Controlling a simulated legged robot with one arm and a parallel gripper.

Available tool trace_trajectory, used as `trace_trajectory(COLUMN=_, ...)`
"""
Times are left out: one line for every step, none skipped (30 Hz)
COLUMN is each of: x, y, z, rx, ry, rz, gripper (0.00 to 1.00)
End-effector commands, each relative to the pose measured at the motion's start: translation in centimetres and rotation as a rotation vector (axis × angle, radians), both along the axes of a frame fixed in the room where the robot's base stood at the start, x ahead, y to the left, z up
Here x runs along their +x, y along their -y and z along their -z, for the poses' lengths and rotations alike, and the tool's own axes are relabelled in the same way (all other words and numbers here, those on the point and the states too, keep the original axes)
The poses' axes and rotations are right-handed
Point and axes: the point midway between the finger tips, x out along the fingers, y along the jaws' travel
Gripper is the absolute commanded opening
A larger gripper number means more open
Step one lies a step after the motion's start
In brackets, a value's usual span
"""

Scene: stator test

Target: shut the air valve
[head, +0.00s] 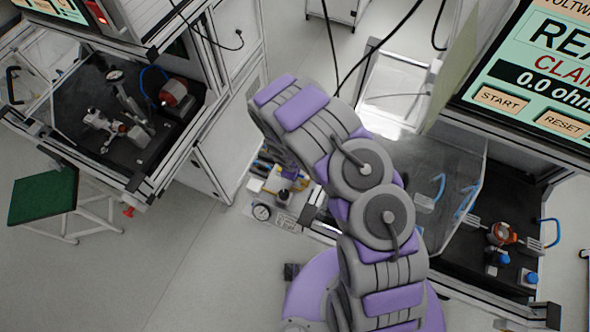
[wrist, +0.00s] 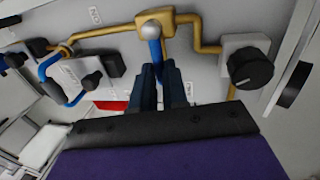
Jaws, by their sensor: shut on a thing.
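The air valve has a brass body (wrist: 158,22) on brass pipe, with a blue lever (wrist: 153,47) hanging down from a silver nut in the wrist view. My gripper (wrist: 160,74) comes from below with its dark fingers closed on the lower part of the blue lever. The fingers hide the lever's end. In the head view my purple and grey arm reaches down to the pipework (head: 287,188) low on the floor side of the benches. The valve and the fingers are too small there to make out clearly.
Open floor lies at the lower left.

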Motion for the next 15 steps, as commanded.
trace_trajectory(x=0.19, y=-0.24, z=-0.12, rx=0.005, ry=0.005, rz=-0.005, gripper=0.0)
trace_trajectory(x=0.19, y=-0.25, z=-0.12, rx=0.004, ry=0.005, rz=-0.006, gripper=0.0)
trace_trajectory(x=0.19, y=-0.25, z=-0.12, rx=0.004, ry=0.005, rz=-0.006, gripper=0.0)
trace_trajectory(x=0.19, y=-0.25, z=-0.11, rx=0.004, ry=0.005, rz=-0.006, gripper=0.0)
trace_trajectory(x=0.2, y=-0.24, z=-0.11, rx=0.004, ry=0.005, rz=-0.006, gripper=0.0)
trace_trajectory(x=0.19, y=-0.25, z=-0.11, rx=0.004, ry=0.005, rz=-0.006, gripper=0.0)
trace_trajectory(x=0.19, y=-0.25, z=-0.11, rx=0.004, ry=0.005, rz=-0.006, gripper=0.0)
trace_trajectory(x=0.19, y=-0.25, z=-0.11, rx=0.004, ry=0.005, rz=-0.006, gripper=0.0)
trace_trajectory(x=0.21, y=-0.25, z=-0.11, rx=0.004, ry=0.005, rz=-0.006, gripper=0.0)
trace_trajectory(x=0.2, y=-0.26, z=-0.11, rx=0.004, ry=0.005, rz=-0.006, gripper=0.0)
trace_trajectory(x=0.2, y=-0.26, z=-0.11, rx=0.004, ry=0.005, rz=-0.006, gripper=0.15)
trace_trajectory(x=0.18, y=-0.24, z=-0.11, rx=0.003, ry=0.005, rz=-0.006, gripper=0.19)
trace_trajectory(x=0.17, y=-0.22, z=-0.1, rx=0.003, ry=0.005, rz=-0.006, gripper=0.22)
trace_trajectory(x=0.16, y=-0.21, z=-0.09, rx=0.003, ry=0.004, rz=-0.005, gripper=0.25)
trace_trajectory(x=0.15, y=-0.19, z=-0.07, rx=0.003, ry=0.003, rz=-0.005, gripper=0.29)
